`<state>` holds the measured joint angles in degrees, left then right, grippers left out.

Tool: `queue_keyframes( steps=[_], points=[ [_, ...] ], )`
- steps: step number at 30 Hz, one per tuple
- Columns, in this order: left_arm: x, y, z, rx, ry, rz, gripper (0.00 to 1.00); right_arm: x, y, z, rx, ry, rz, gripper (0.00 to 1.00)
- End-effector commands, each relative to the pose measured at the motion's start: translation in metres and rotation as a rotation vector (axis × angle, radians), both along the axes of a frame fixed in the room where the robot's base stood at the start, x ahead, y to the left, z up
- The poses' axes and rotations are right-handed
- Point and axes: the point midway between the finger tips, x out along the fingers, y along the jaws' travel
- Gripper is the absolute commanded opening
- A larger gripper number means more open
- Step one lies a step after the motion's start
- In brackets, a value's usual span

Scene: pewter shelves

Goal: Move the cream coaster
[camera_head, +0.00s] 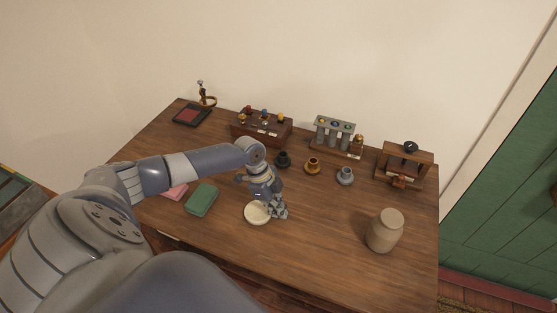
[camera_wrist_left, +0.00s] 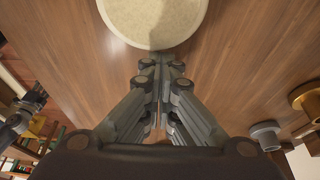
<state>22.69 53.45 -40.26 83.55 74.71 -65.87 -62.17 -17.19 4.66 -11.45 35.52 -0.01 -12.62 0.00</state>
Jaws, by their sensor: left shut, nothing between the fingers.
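The cream coaster (camera_head: 256,213) is a pale round disc lying on the wooden table near its front edge. It also shows at the top of the left wrist view (camera_wrist_left: 152,16), cut off by the frame. My left gripper (camera_head: 279,211) is right beside the coaster, at its right side in the head view. In the left wrist view its fingers (camera_wrist_left: 160,68) are together and empty, with their tips close to the coaster's rim. I cannot tell whether they touch it.
A beige jar (camera_head: 385,231) stands at the right. A green book (camera_head: 201,200) lies left of the coaster. Small cups, including a blue-grey one (camera_head: 345,176), stand behind. A wooden rack (camera_head: 261,127) and a tube holder (camera_head: 335,133) line the back. Table between coaster and jar is clear.

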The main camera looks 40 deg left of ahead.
Motion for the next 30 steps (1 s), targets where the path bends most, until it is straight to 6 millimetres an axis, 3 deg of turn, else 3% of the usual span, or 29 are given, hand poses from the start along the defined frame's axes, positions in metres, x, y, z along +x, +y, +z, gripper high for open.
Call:
queue_keyframes(
  steps=[7,9,18,24,30],
  points=[
    [-0.002,-0.032,0.005,-0.005,0.000,0.005,0.00,-0.002,0.003,0.022,0.003,0.003,-0.001,0.40],
    [-0.002,-0.021,0.016,0.004,-0.005,0.007,0.00,-0.001,0.003,0.012,0.004,0.001,-0.001,0.40],
    [-0.009,-0.003,0.074,0.003,-0.002,0.007,0.00,0.002,0.002,0.001,0.003,-0.003,-0.001,0.40],
    [-0.011,0.002,0.092,0.000,0.000,0.008,0.00,-0.003,0.002,-0.001,0.002,0.004,-0.001,0.40],
    [-0.011,0.003,0.095,0.000,0.001,0.008,0.00,-0.002,0.002,-0.001,0.003,0.003,-0.001,0.40]
  ],
)
